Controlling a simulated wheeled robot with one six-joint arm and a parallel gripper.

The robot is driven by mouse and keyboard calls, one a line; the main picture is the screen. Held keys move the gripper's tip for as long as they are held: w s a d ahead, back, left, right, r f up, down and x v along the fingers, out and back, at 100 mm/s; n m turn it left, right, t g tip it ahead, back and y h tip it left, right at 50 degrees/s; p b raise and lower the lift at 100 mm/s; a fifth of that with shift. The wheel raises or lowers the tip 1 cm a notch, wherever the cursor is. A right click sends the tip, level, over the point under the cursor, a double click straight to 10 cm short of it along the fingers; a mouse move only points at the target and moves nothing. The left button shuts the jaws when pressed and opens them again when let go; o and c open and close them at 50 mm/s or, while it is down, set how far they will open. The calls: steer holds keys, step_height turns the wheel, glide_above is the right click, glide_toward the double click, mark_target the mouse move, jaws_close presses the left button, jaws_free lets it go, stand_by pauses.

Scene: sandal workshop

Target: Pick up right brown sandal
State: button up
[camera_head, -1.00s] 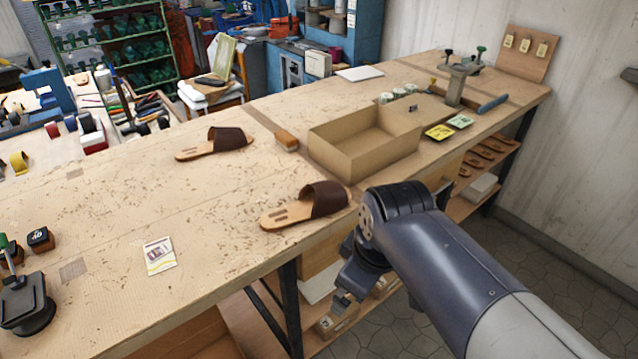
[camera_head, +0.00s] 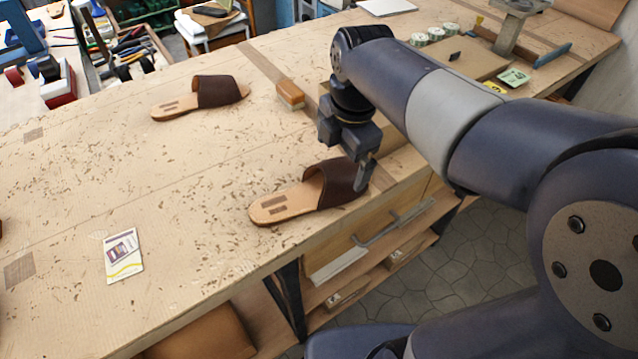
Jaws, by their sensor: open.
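Two brown sandals with tan soles lie on the wooden workbench (camera_head: 180,180). The nearer sandal (camera_head: 290,201) lies close to the bench's front edge, its dark brown strap to the right. The farther sandal (camera_head: 200,97) lies further back and to the left. I cannot tell for certain which is the right one. My gripper (camera_head: 357,170) points down at the strap end of the nearer sandal. One finger shows by the strap's right side; the other is hidden. The jaws are open, and I cannot tell whether they touch the strap.
A small wooden-backed brush or block (camera_head: 290,95) lies between the farther sandal and my arm. A printed card (camera_head: 122,255) lies at the front left. My arm hides most of the cardboard box. White-green rolls (camera_head: 436,34) stand behind. The bench's left middle is mostly clear.

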mark_target(338, 169)
steer(key=shift+w+a+f, duration=0.1)
steer(key=shift+w+f, duration=0.1)
steer(key=shift+f, duration=0.95)
steer(key=shift+w+a+f, duration=0.1)
steer(key=shift+w+f, duration=0.05)
steer(key=shift+f, duration=1)
steer(key=shift+w+a+f, duration=0.1)
steer(key=shift+w+f, duration=0.1)
steer(key=shift+f, duration=0.95)
steer(key=c, duration=0.9)
steer(key=shift+c, duration=0.8)
steer(key=shift+r, duration=0.15)
